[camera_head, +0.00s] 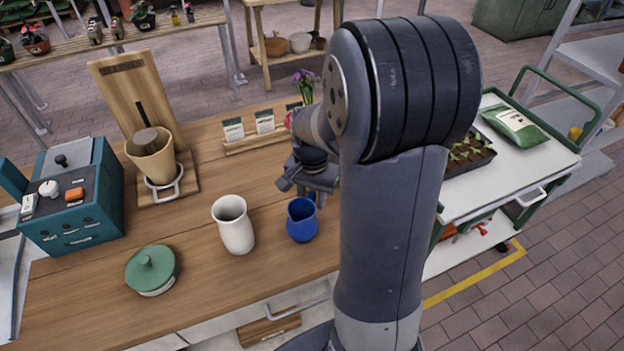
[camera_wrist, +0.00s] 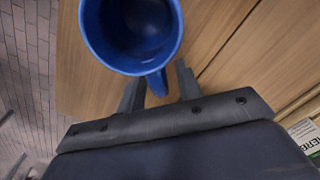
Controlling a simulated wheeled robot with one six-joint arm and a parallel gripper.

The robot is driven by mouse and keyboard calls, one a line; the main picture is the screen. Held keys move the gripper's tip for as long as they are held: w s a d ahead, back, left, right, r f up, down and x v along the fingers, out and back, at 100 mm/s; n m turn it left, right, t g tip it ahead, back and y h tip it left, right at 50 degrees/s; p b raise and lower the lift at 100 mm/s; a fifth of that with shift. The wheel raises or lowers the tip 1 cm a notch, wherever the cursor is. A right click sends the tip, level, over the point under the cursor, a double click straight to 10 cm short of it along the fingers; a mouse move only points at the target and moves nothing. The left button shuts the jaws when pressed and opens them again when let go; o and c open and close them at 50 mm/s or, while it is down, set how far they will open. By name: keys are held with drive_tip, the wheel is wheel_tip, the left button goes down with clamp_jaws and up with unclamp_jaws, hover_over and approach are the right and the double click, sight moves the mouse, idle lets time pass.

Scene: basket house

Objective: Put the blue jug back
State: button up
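The blue jug (camera_head: 302,222) stands upright on the wooden bench, just right of a white jug (camera_head: 234,228). In the wrist view the blue jug (camera_wrist: 100,45) is seen from above and looks empty, with its handle pointing towards my gripper (camera_wrist: 159,88). My gripper is open, one finger on each side of the handle, with gaps visible on both sides. In the head view my gripper (camera_head: 312,186) is just behind the blue jug, partly hidden by my arm.
A green-lidded jar (camera_head: 152,268) stands at the front left of the bench. A teal box (camera_head: 85,195) and a wooden stand (camera_head: 130,90) with a tan cup (camera_head: 152,158) are at left. Seed packets (camera_head: 265,121) stand behind. A green-framed cart (camera_head: 530,165) is at right.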

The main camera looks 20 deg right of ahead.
wheel_tip(320, 180, up, 12)
drive_tip(key=shift+f, duration=0.2)
idle(0.4)
